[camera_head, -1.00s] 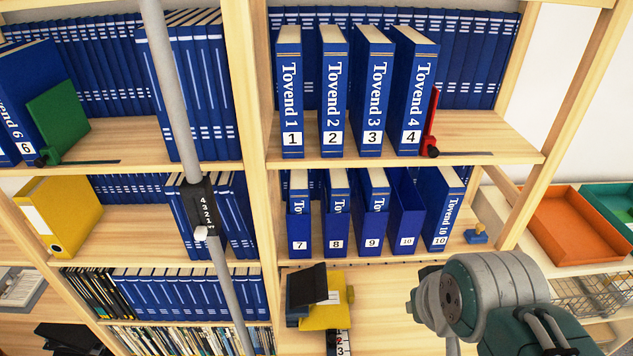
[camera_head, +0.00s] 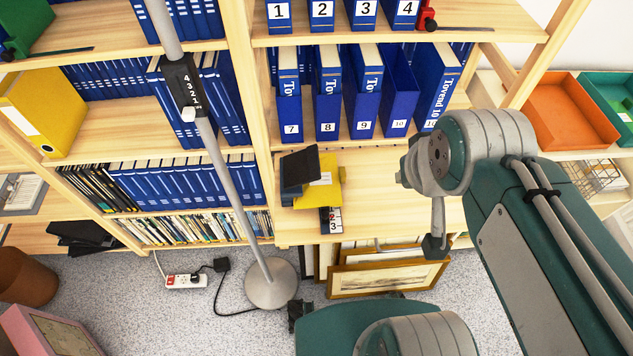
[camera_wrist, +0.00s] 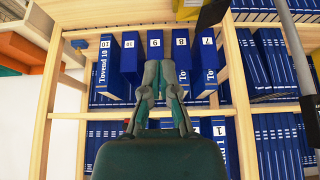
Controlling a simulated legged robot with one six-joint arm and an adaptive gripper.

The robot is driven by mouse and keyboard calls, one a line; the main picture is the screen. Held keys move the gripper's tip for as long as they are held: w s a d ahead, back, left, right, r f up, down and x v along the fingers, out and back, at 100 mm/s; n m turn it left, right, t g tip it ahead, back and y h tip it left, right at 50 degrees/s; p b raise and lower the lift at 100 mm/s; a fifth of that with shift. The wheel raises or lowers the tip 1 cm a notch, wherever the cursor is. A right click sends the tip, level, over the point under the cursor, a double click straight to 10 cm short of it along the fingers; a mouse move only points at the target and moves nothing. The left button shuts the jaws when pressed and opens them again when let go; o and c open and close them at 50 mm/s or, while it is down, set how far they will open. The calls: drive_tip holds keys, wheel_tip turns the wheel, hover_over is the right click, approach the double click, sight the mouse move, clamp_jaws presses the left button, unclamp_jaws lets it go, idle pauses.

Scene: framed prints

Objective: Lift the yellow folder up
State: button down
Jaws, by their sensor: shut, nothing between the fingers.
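A yellow folder (camera_head: 42,108) with a white label stands on a left shelf in the head view, at the picture's left edge. A second yellow item (camera_head: 325,188) is on the lower middle shelf, partly covered by a black item (camera_head: 300,168). My gripper (camera_wrist: 167,66) is shut and empty in the wrist view. Its fingers point toward the numbered blue binders (camera_wrist: 155,50) and hide part of them. Neither yellow item is clear in the wrist view. I cannot make out the fingertips in the head view.
A grey pole (camera_head: 232,185) on a round base (camera_head: 271,284) stands before the shelves. Framed pictures (camera_head: 385,279) lean below the lower middle shelf. A power strip (camera_head: 187,281) with a black cable lies on the floor. An orange tray (camera_head: 565,110) is at right.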

drive_tip(key=c, duration=0.5)
unclamp_jaws()
drive_tip(key=shift+w, duration=0.2)
drive_tip(key=g, duration=0.6)
hover_over(342, 167)
wheel_tip(342, 167, down, 20)
drive_tip(key=r, duration=0.1)
drive_tip(key=shift+w+f, duration=0.1)
drive_tip(key=shift+f, duration=0.1)
wheel_tip(342, 167, down, 11)
drive_tip(key=shift+r, duration=0.1)
